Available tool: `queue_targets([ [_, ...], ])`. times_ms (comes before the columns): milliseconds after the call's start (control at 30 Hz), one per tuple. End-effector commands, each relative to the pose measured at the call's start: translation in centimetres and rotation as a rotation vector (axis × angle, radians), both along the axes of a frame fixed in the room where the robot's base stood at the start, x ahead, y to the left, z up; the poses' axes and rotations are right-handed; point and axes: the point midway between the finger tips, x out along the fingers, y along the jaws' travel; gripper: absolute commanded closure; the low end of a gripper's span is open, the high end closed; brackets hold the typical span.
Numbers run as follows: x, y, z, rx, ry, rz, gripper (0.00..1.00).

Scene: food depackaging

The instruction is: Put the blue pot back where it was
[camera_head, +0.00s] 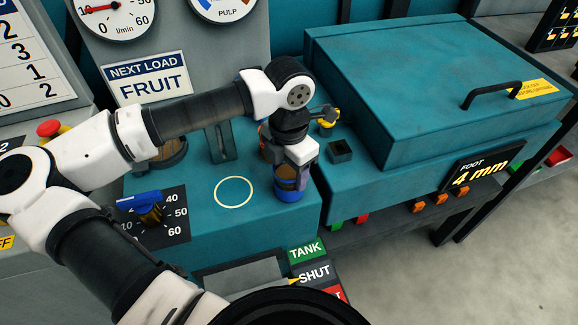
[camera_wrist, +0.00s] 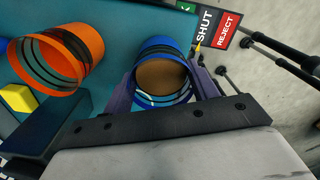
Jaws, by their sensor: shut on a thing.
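The blue pot (camera_head: 289,195) is at the right front of the teal worktop (camera_head: 215,225), below my gripper (camera_head: 291,176). In the wrist view the blue pot (camera_wrist: 150,48) stands between the two purple fingers of my gripper (camera_wrist: 163,88), which is shut on it. The pot has dark and light bands and brown contents. I cannot tell whether its base touches the worktop. A pale ring mark (camera_head: 233,192) on the worktop, left of the pot, is empty. An orange pot (camera_wrist: 88,48) stands beside the blue one in the wrist view; in the head view my gripper mostly hides it.
A blue-handled dial (camera_head: 150,210) lies left of the ring. A teal lidded box (camera_head: 430,85) with a black handle rises at right. A small square socket (camera_head: 340,151) and yellow knob (camera_head: 328,116) are close to my gripper. TANK, SHUT and REJECT labels line the front edge.

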Motion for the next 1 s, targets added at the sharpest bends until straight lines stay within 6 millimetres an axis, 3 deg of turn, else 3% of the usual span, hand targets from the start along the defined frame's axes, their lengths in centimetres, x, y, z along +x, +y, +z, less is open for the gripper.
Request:
queue_targets([
  [467, 0.0, -0.01, -0.8, 0.001, -0.001, -0.001, 0.67],
  [500, 0.0, 0.0, -0.6, 0.001, -0.001, -0.001, 0.36],
  [633, 0.0, 0.0, -0.59, 0.001, -0.001, -0.001, 0.2],
  [1000, -0.01, -0.01, -0.15, 0.0, 0.0, -0.001, 0.2],
])
